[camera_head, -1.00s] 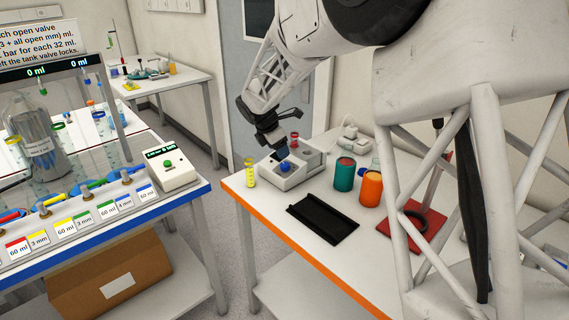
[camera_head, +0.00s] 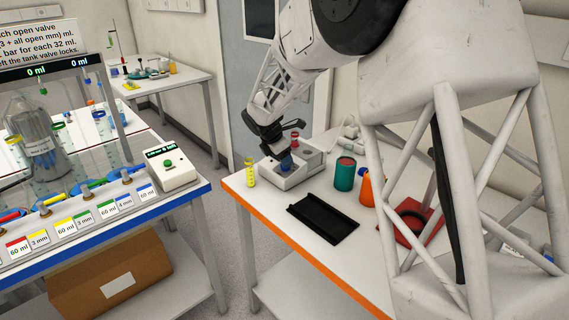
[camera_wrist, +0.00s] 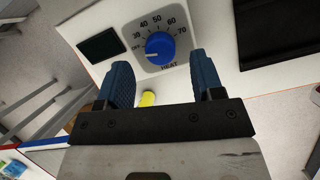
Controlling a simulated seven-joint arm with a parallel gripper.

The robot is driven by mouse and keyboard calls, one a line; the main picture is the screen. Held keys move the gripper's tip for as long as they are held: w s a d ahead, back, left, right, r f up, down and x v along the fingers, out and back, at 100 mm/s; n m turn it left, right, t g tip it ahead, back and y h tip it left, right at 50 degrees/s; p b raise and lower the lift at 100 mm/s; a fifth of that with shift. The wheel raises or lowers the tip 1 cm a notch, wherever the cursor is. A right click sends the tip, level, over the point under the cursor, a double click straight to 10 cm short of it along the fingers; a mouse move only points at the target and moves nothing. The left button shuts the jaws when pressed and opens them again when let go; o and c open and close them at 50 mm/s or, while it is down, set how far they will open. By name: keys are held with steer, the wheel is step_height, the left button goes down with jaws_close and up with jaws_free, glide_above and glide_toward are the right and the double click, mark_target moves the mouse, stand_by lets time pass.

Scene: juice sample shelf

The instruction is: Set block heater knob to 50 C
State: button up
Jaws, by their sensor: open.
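The block heater (camera_head: 295,178) is a white box on the right table in the head view. Its blue knob (camera_wrist: 160,46) shows in the wrist view on a grey dial plate (camera_wrist: 141,27) marked off, 30, 40, 50, 60, 70 and HEAT. The knob's white mark is on its left side, near the off end. My gripper (camera_wrist: 160,66) is open, with blue pads on either side of the view below the knob, and holds nothing. In the head view my gripper (camera_head: 286,160) is over the heater and largely hides the knob. I cannot tell whether a pad touches the knob.
A dark blank panel (camera_wrist: 101,45) lies left of the dial. A yellow-marked vial (camera_head: 250,172) stands left of the heater. Green (camera_head: 344,174) and orange (camera_head: 366,187) containers stand to its right, and a black tray (camera_head: 322,220) lies in front.

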steer(key=shift+x, duration=1.7)
steer(key=c, duration=0.9)
